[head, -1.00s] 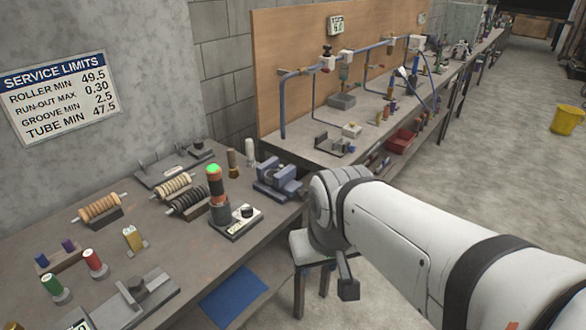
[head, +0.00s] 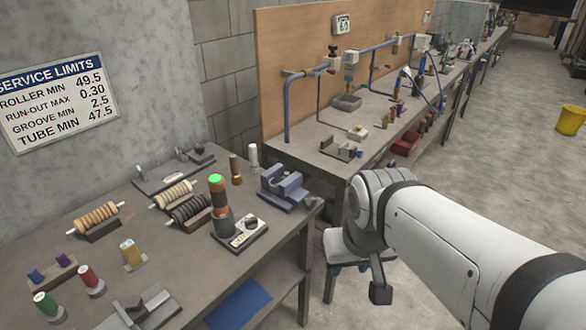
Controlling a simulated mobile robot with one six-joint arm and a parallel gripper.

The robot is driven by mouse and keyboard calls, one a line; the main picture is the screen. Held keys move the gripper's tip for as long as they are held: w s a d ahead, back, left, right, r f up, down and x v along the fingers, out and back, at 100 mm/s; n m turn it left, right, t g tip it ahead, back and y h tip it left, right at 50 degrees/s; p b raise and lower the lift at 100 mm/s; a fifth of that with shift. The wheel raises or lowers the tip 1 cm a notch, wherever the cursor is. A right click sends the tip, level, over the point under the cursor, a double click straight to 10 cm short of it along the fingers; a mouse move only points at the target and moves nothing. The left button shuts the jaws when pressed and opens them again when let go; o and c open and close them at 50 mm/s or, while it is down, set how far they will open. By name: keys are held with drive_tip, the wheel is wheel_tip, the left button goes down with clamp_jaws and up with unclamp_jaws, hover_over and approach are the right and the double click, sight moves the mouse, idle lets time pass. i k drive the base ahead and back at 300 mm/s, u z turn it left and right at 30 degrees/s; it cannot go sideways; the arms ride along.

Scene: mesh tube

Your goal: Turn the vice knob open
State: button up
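The blue-grey vice (head: 285,190) sits upright near the right corner of the near bench in the head view. Its knob is too small to make out at this distance. My gripper (head: 380,292) appears to be the small dark end hanging below the white arm, to the right of the bench and lower in the picture than the vice. It is clear of the vice, with a gap between them. Its fingers are not distinct, so I cannot tell whether it is open or shut.
Rollers (head: 98,217) and spools (head: 88,279) cover more of the bench. A stool (head: 338,245) is behind my arm. Open floor lies to the right.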

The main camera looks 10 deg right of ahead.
sight(310, 203)
drive_tip(key=i, duration=0.85)
drive_tip(key=z, duration=1.05)
drive_tip(key=k, duration=0.65)
drive_tip(key=u, duration=0.15)
